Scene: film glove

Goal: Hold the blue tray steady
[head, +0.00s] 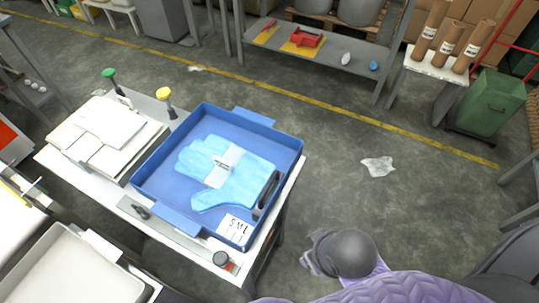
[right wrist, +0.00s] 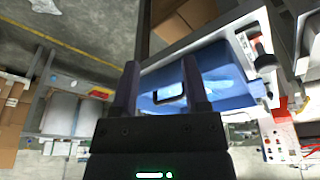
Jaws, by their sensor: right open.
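The blue tray (head: 186,127) sits on a white-topped table in the head view, with flat tabs on two opposite sides. A light blue film glove (head: 235,180) with a white band lies flat in it. A black handle-like piece (head: 267,190) is at its right inner side, and a white S M L card (head: 235,228) is in its near corner. In the right wrist view, my right gripper (right wrist: 160,75) is open, its two dark fingers apart, with the blue tray (right wrist: 218,58) beyond them. Contact cannot be told. My left gripper is not in view.
White pads (head: 105,130) and green and yellow knobs stand left of the tray. A grey bin (head: 75,270) is at the lower left. Open floor lies to the right, with crumpled film (head: 378,166). A shelf (head: 315,55) and green bin (head: 490,103) are at the back.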

